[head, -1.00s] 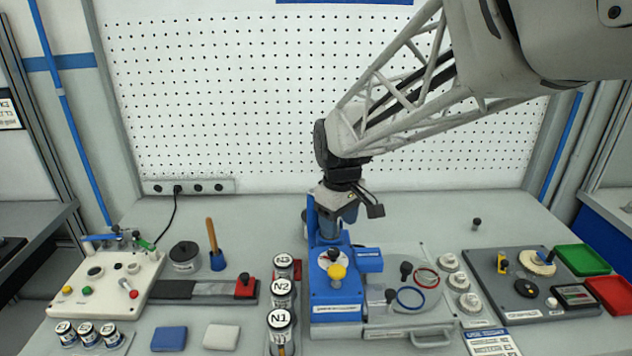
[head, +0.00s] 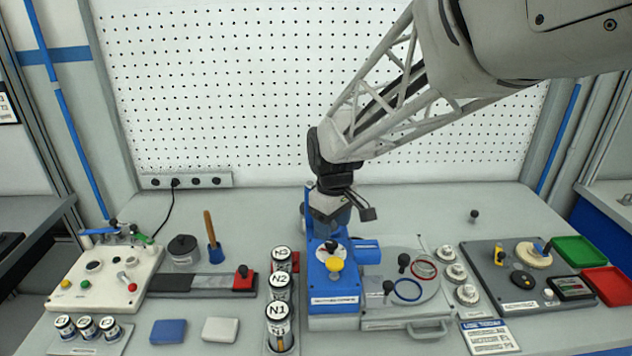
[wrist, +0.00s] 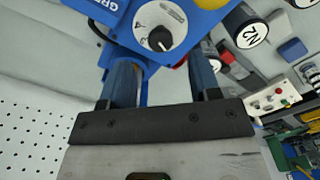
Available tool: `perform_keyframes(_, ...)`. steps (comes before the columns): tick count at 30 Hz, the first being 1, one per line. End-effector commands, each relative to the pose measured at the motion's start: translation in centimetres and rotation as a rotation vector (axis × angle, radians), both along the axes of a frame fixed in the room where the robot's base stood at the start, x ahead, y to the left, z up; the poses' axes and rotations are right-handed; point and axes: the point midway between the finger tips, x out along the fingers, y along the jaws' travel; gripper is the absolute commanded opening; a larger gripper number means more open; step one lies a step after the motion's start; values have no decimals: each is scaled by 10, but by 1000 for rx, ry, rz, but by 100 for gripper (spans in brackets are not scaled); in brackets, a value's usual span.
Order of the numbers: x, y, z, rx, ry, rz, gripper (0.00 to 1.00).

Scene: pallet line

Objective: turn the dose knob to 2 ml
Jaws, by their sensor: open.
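The dose knob (head: 331,246) is a small black knob on a round white dial, on top of a blue dispenser (head: 333,294). My gripper (head: 329,228) is just behind the dial, pointing down. In the wrist view its two blue fingers (wrist: 162,62) are apart, with nothing between them. The knob lies beyond the fingertips, roughly in line with the gap. I cannot tell the remaining distance.
A yellow button (head: 334,264) sits in front of the dial. Vials labelled N1 (head: 279,325), N2 and N3 stand close on the left. A grey tray (head: 408,325) with red and blue rings lies right.

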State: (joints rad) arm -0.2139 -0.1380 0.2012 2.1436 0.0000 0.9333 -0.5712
Motion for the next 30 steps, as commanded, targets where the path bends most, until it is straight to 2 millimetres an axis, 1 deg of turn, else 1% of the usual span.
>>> perform_keyframes(1, 0, 0, -8, -1, 4, 0, 57)
perform_keyframes(6, -1, 0, -28, -1, 4, 0, 57)
perform_keyframes(12, 0, 0, -44, -1, 2, 0, 57)
perform_keyframes(16, 0, 0, -48, 0, 1, 0, 57)
perform_keyframes(24, 0, 0, -48, 0, 1, 0, 57)
perform_keyframes(26, 0, 0, -48, 0, 1, 0, 48)
perform_keyframes(30, 0, 0, -48, 0, 1, 0, 26)
